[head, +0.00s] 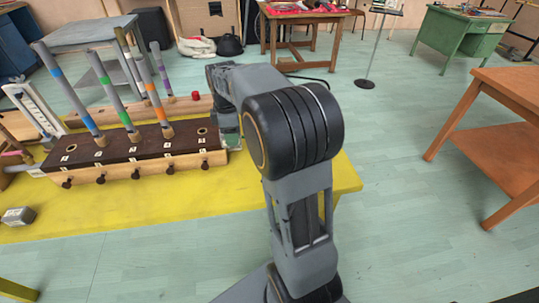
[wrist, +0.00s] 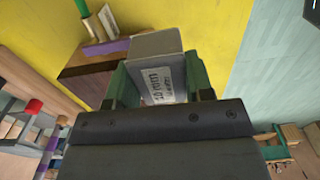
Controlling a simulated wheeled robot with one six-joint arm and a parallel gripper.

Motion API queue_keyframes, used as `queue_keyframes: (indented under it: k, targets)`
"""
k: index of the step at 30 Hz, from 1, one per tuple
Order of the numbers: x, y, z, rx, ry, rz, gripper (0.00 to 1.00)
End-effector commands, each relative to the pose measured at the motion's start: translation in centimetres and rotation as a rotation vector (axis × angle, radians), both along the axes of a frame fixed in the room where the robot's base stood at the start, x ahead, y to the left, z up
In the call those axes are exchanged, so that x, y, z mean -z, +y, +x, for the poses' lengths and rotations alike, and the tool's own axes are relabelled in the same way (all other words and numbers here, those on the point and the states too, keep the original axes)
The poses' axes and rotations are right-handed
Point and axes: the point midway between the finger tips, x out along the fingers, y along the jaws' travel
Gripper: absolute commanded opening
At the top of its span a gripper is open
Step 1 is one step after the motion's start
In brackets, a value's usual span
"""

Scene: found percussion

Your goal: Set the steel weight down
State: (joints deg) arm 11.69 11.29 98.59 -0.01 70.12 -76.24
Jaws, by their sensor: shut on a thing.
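My gripper (wrist: 158,80) has green fingers on either side of a grey steel weight (wrist: 156,45) with a printed white label, and it is shut on it. In the wrist view the weight shows in front of the yellow table (wrist: 210,25). I cannot tell whether its underside touches the table. In the head view my gripper (head: 230,130) is at the right end of the dark-topped wooden rack, mostly hidden behind my arm. The held weight does not show clearly there.
The rack (head: 130,150) holds several upright, tilted colour-banded tubes (head: 112,100). A small grey metal block (head: 18,216) lies at the left of the yellow table (head: 200,205). The table's right part is clear. An orange-brown table (head: 510,85) stands at the right across open floor.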

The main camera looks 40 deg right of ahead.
Motion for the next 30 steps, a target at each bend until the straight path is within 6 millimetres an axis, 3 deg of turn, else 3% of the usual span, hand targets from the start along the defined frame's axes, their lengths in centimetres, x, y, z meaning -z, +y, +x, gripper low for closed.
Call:
queue_keyframes:
  k: [6, 12, 25, 30]
  targets:
    - [2.6, -5.3, -2.2, 0.008, 0.001, 0.0, 0.1]
    - [5.9, -7.6, -3.1, 0.006, 0.001, 0.0, 0.1]
    - [8.1, -9.4, -3.8, 0.008, 0.0, 0.0, 0.1]
    - [10.4, -9.6, -3.9, 0.006, 0.002, 0.001, 0.1]
